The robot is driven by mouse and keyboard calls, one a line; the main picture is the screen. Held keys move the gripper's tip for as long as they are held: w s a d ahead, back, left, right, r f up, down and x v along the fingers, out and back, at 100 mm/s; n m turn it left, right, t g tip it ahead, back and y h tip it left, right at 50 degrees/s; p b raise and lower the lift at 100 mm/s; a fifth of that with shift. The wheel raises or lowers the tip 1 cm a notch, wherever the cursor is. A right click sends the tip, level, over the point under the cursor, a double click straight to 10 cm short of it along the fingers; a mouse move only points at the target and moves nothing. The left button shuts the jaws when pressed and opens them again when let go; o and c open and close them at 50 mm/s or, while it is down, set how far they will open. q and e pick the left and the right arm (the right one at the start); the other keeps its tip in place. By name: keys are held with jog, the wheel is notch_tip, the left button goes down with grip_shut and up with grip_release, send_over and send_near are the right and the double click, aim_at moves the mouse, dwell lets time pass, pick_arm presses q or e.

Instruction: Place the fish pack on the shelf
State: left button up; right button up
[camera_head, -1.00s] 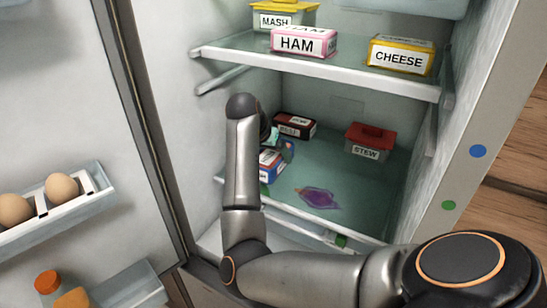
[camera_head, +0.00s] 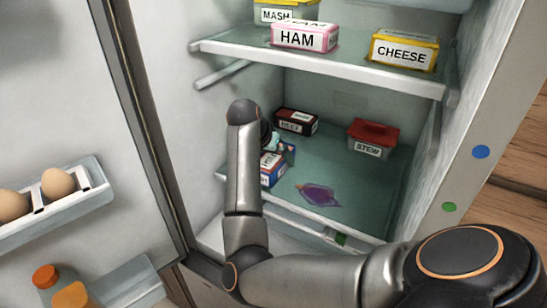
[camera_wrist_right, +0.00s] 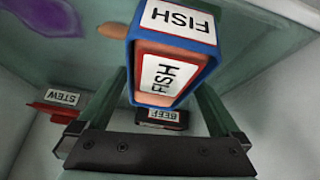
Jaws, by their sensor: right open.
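The fish pack (camera_head: 271,175), a blue-edged box with a white FISH label, is at the front left of the fridge's lower glass shelf (camera_head: 345,225). My right arm partly hides it in the head view. In the right wrist view the fish pack (camera_wrist_right: 172,75) fills the space between the fingers of my right gripper (camera_wrist_right: 165,95). This gripper is open around the pack, and the pack hides part of the fingers. In the head view my right gripper (camera_head: 273,145) is mostly hidden behind my own forearm. My left gripper is not in view.
A dark beef box (camera_head: 296,122) and a red-lidded stew tub (camera_head: 372,139) stand farther back. A purple item (camera_head: 320,195) lies to the right of the pack. The upper shelf (camera_head: 350,72) holds mash, ham and cheese. The open door with eggs (camera_head: 58,183) is at left.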

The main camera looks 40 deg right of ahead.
jog(key=b+v, duration=0.1)
jog(key=v, duration=1.1)
jog(key=shift+s+r, duration=0.1)
